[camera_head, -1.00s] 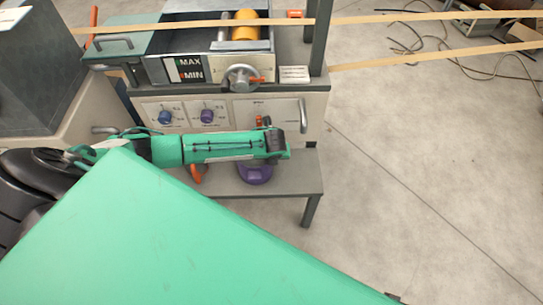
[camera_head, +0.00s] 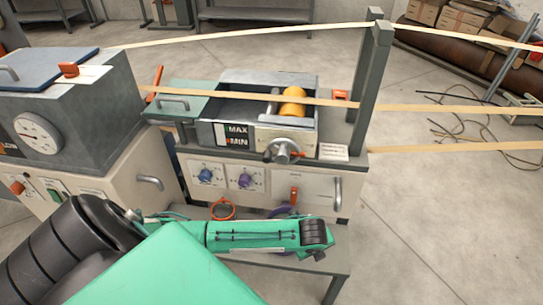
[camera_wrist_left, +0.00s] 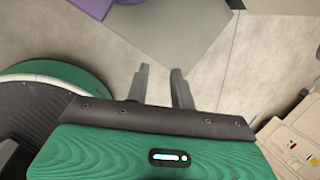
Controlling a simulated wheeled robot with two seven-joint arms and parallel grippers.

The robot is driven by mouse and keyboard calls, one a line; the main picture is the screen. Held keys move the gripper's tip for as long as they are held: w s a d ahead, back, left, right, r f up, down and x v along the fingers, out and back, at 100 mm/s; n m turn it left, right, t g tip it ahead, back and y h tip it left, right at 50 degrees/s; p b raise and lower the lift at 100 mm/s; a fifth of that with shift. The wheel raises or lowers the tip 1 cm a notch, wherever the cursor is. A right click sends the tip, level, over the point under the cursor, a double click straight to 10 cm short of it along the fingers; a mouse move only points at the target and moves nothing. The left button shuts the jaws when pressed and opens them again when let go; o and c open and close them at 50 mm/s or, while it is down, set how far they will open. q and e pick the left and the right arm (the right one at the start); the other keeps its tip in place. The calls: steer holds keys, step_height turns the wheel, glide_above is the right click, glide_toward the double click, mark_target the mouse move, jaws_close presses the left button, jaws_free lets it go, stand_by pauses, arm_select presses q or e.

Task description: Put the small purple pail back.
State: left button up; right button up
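A purple patch (camera_wrist_left: 93,8), perhaps the pail, shows at the top left edge of the left wrist view. My left gripper (camera_wrist_left: 160,70) has its two fingers apart with nothing between them, and the purple patch lies beyond and left of them. In the head view its fingers are hidden behind the arm. My right gripper is not in view.
The machine has an open trough with a yellow roller (camera_head: 293,101), a crank (camera_head: 283,151), knobs and a handle (camera_head: 338,193). An orange ring (camera_head: 222,209) shows behind the arm. Tan strips (camera_head: 450,109) stretch across. A grey cabinet with a dial (camera_head: 39,133) stands left.

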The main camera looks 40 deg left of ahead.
arm_select(q)
steer(key=s+d+f+n+h, duration=0.2)
steer(key=s+d+f+n, duration=0.2)
steer(key=s+f+n, duration=0.55)
steer(key=s+a+f+n, duration=0.2)
steer(key=s+n, duration=0.4)
steer(key=s+a+f+n+g+y, duration=0.1)
steer(key=s+a+f+n, duration=0.1)
steer(key=s+n, duration=0.4)
steer(key=shift+a+f+g, duration=0.25)
steer(key=shift+a+g, duration=0.05)
steer(key=shift+a, duration=0.05)
